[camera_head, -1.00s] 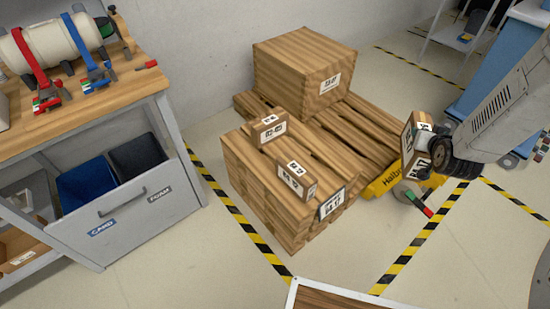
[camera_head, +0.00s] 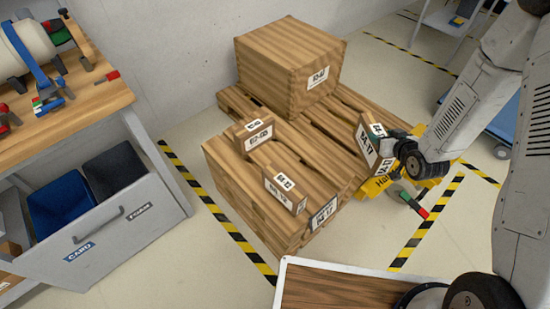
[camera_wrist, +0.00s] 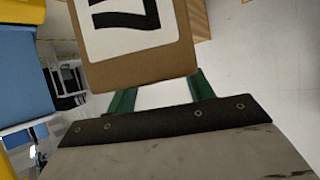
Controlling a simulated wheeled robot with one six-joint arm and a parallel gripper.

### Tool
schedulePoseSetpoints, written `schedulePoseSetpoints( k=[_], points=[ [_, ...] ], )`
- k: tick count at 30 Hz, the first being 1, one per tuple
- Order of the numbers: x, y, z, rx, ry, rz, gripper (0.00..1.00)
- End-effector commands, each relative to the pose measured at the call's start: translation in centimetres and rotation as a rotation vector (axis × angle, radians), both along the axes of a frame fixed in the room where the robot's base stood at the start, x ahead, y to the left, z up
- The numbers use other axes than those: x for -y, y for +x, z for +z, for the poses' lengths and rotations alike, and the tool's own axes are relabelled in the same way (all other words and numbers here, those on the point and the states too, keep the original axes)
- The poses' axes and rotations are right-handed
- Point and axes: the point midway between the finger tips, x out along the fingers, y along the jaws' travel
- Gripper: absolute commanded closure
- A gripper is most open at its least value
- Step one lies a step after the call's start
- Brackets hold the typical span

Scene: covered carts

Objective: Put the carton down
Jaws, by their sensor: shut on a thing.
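My gripper (camera_head: 392,152) is shut on a brown carton (camera_head: 366,146) with white labels. In the head view it holds the carton upright, in front of the pallet's right side; any contact below is unclear. In the wrist view the carton (camera_wrist: 140,74) sits between the green fingers of my gripper (camera_wrist: 162,92), and a large black mark shows on its label. Two similar cartons, one at the back (camera_head: 254,133) and one at the front (camera_head: 285,190), stand on a low wooden stack (camera_head: 235,185).
A big wooden box (camera_head: 280,75) stands on the slatted pallet (camera_head: 345,125) behind the stack. A yellow pallet truck (camera_head: 375,188) is under my gripper. A workbench with an open drawer (camera_head: 150,215) is at left. Striped tape (camera_head: 425,225) marks the floor.

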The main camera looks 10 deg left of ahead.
Motion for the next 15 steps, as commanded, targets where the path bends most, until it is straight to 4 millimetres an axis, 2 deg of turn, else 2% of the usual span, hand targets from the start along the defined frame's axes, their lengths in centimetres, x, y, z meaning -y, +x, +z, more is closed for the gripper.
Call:
schedulePoseSetpoints(
  k=[1,6,10,15],
  points=[
    [-1.2,-1.1,-2.3,-0.008,0.003,0.069,1.0],
    [-4.5,-5.1,-8.1,-0.008,0.006,0.293,1.0],
    [-6.5,-8.4,-11.2,-0.006,0.005,0.429,1.0],
    [-8.0,-11.5,-13.3,-0.003,0.004,0.533,1.0]
  ],
)
